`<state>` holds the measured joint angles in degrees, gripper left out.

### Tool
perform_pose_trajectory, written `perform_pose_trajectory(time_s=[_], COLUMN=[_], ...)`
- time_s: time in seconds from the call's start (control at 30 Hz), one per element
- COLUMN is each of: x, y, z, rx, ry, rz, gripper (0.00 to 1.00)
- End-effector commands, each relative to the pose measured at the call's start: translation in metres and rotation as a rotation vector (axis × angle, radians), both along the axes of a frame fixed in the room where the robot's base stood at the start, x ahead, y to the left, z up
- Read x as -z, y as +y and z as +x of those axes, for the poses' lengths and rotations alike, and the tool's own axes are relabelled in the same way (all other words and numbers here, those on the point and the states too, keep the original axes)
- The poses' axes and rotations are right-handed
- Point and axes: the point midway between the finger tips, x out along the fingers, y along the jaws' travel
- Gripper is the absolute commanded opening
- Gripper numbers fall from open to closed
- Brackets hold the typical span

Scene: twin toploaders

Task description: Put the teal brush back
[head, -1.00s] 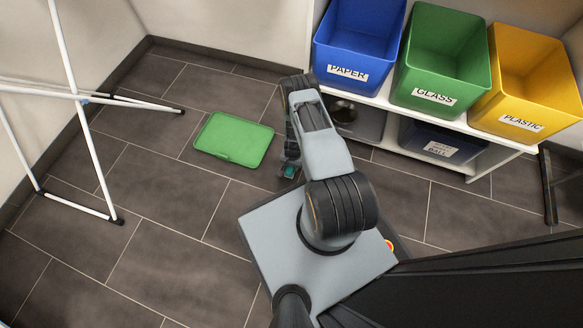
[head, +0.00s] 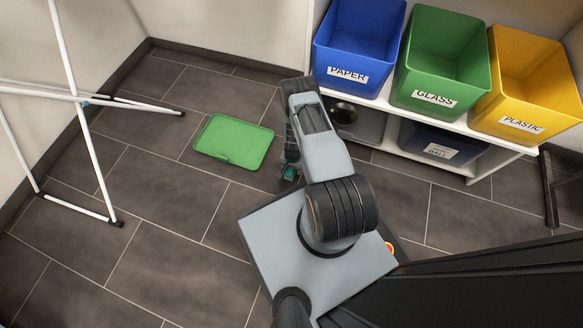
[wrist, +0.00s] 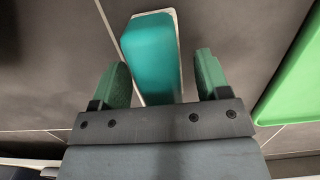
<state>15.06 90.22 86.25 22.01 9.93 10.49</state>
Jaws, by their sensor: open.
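The teal brush (wrist: 152,55) lies on the dark tiled floor, with a pale edge showing along its right side and far end. In the wrist view it runs between the two green fingers of my gripper (wrist: 162,66). The fingers are open, with a gap on each side of the brush. In the head view only a small bit of the teal brush (head: 290,173) shows under the end of my arm, and the fingers cannot be made out there.
A flat green tray or lid (head: 235,140) lies on the floor left of my gripper. A white shelf (head: 470,125) behind holds blue (head: 350,75), green (head: 435,97) and yellow (head: 520,122) bins. A white rack (head: 95,200) stands left. Floor at front left is clear.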

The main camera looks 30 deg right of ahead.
Motion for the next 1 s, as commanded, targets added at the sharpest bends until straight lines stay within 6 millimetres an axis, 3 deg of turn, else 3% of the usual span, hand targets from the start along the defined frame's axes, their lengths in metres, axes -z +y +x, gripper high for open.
perform_pose_trajectory(time_s=[0.5,0.83,0.93,1.0], x=[-0.092,-0.131,-0.164,-0.200], y=[-0.008,-0.010,-0.009,-0.006], z=[0.008,0.016,0.033,0.049], rx=[0.000,-0.012,-0.050,-0.096], ry=[-0.001,-0.010,-0.034,-0.059], rz=[0.000,0.000,0.001,0.003], gripper=[0.69,0.69,0.69,0.69])
